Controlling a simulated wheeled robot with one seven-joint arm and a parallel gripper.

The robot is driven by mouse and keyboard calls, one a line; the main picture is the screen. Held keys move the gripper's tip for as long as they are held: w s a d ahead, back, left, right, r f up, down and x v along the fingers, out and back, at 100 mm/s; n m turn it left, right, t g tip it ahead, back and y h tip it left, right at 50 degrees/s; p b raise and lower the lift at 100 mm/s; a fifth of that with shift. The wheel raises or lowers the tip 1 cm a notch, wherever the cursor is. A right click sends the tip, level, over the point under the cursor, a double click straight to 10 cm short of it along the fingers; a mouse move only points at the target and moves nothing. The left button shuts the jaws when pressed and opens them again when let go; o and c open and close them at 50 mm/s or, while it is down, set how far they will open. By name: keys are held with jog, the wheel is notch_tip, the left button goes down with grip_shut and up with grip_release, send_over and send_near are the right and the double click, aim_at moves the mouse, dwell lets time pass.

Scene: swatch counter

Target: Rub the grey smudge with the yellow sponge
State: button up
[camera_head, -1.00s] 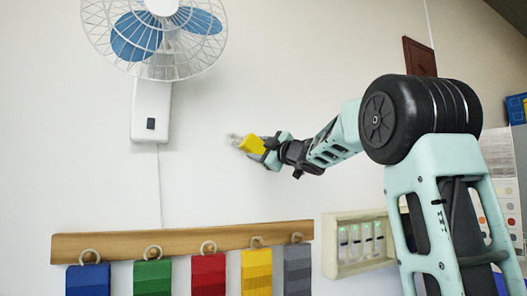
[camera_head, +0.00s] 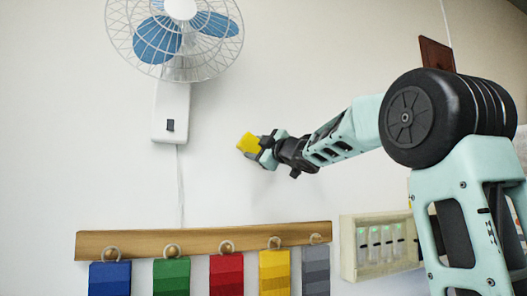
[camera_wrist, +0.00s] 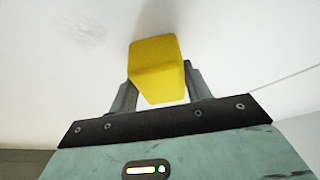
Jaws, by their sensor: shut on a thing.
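The yellow sponge (camera_head: 249,143) is held out against the white wall in the head view; it also shows in the wrist view (camera_wrist: 158,70). My gripper (camera_head: 262,148) is shut on the sponge, with a finger on each side of it in the wrist view (camera_wrist: 157,88). The grey smudge (camera_wrist: 82,32) is a faint patch on the wall, up and to the left of the sponge in the wrist view. I cannot make it out in the head view now. Whether the sponge touches the wall, I cannot tell.
A wall fan (camera_head: 175,35) hangs at the upper left, its cord (camera_head: 180,185) running down the wall. Below, a wooden rail (camera_head: 205,240) carries several coloured swatches. A pale box (camera_head: 348,250) is at its right. The wall around my gripper is mostly bare.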

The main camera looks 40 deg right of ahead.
aim_at(246, 141)
jog(key=shift+w+a+b, duration=0.3)
jog(key=shift+a, duration=0.5)
jog(key=shift+w+a+b, duration=0.25)
jog(key=shift+a, duration=0.55)
jog(key=shift+a+r+p, duration=0.2)
jog(key=shift+r+p, duration=0.75)
jog(key=shift+s+d+f+p, duration=0.1)
jog(key=shift+s+d+p, duration=0.15)
jog(key=shift+d, duration=0.35)
jog(key=shift+s+d+r+p, duration=0.1)
jog(key=shift+s+d+p, duration=0.1)
jog(key=shift+d, duration=0.45)
jog(key=shift+s+d+f+p, duration=0.15)
jog(key=shift+d+p, duration=0.1)
jog(key=shift+d, duration=0.35)
